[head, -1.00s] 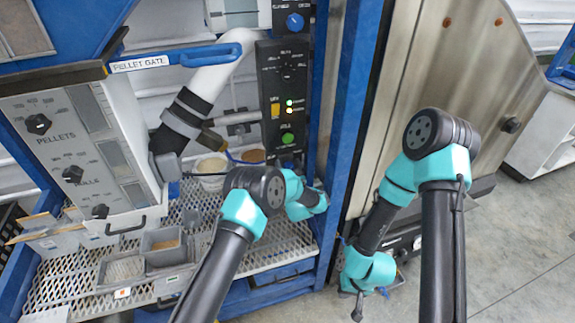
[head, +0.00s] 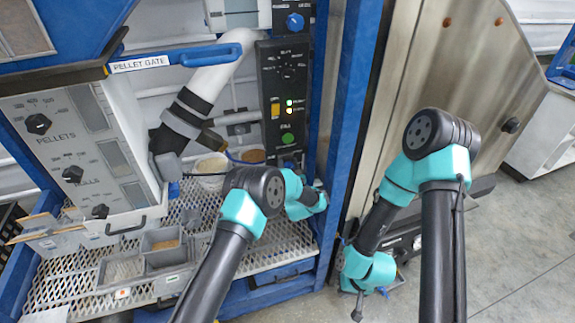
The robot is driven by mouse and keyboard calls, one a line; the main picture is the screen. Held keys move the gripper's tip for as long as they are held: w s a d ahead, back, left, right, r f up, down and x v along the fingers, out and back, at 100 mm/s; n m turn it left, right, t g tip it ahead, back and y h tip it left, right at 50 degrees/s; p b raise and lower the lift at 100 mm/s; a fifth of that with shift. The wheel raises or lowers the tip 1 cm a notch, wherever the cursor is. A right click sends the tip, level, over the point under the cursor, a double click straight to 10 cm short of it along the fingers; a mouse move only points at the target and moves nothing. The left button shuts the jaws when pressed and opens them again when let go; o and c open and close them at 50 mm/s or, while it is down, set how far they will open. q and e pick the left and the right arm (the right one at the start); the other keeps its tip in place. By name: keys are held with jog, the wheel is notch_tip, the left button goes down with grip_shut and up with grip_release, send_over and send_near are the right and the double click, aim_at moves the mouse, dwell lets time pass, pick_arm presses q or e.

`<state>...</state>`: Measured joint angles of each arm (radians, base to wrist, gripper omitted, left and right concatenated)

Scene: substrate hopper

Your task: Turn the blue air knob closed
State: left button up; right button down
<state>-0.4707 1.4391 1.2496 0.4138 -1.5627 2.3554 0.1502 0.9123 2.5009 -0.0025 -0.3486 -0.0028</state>
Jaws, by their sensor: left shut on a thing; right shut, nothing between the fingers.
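A round blue knob (head: 295,21) is on the control panel at the top of the blue frame, clear of both grippers. The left arm reaches toward the frame below the panel. Its elbow and teal wrist hide the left fingers and whatever is between them. My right gripper (head: 357,307) is shut and empty, pointing down low at the right of the blue frame, well away from the knob.
The dark panel (head: 268,105) carries a dial, a yellow switch, lamps and a green button (head: 287,138). A white hose (head: 211,77), a pellet box (head: 75,150) and small bins (head: 164,248) crowd the left. Open floor (head: 500,260) lies at right.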

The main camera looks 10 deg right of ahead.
pick_arm(q)
jog(key=shift+m, duration=0.7)
jog(key=m+g+h, duration=0.1)
jog(key=m+h, duration=0.1)
jog(key=m, duration=0.4)
jog(key=m+g+h, duration=0.2)
jog(key=m, duration=0.5)
jog(key=m+g+h, duration=0.1)
jog(key=m+g, duration=0.1)
jog(key=m, duration=0.4)
jog(key=shift+d+f+m+h, duration=0.2)
jog(key=shift+f+m+h, duration=0.1)
jog(key=shift+h, duration=0.1)
jog(key=o, duration=0.9)
jog(key=shift+o, duration=0.2)
